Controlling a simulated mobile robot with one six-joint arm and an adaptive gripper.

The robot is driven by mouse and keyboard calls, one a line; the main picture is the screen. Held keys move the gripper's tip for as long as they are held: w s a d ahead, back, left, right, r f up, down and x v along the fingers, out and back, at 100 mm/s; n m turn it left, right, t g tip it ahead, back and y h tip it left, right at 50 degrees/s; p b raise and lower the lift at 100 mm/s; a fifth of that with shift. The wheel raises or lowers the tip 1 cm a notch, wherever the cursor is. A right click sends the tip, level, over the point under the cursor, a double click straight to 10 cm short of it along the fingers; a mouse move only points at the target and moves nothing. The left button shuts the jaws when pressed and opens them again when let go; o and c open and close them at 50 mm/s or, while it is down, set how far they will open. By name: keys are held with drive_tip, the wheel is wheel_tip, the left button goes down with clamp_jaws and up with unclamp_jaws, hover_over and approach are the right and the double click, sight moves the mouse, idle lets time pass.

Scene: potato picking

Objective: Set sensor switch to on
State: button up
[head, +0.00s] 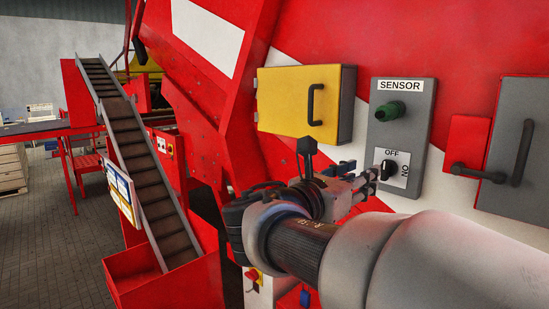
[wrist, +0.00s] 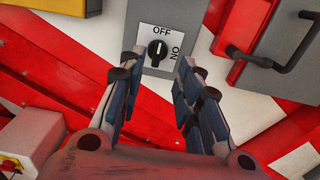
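The sensor switch (head: 387,169) is a black rotary knob on a white plate marked OFF at the top and ON at the right side. It sits low on a grey panel (head: 375,130) labelled SENSOR, under a green lamp (head: 390,111). In the wrist view the knob (wrist: 157,50) has its white mark pointing up toward OFF. My gripper (head: 370,182) is just in front of and below the knob in the head view. In the wrist view my gripper (wrist: 159,72) is open, with its fingers apart on either side below the knob. Nothing is between the fingers.
A yellow box (head: 290,100) with a black handle is left of the panel. A red and grey cabinet (head: 522,150) with black handles is to its right. A conveyor (head: 140,160) stands at the left. The wall around the switch is red and white.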

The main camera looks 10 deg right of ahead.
sight(385, 163)
drive_tip(key=p+x, duration=0.1)
drive_tip(key=x, duration=1)
drive_tip(key=shift+w, duration=0.1)
drive_tip(key=shift+c, duration=0.4)
clamp_jaws()
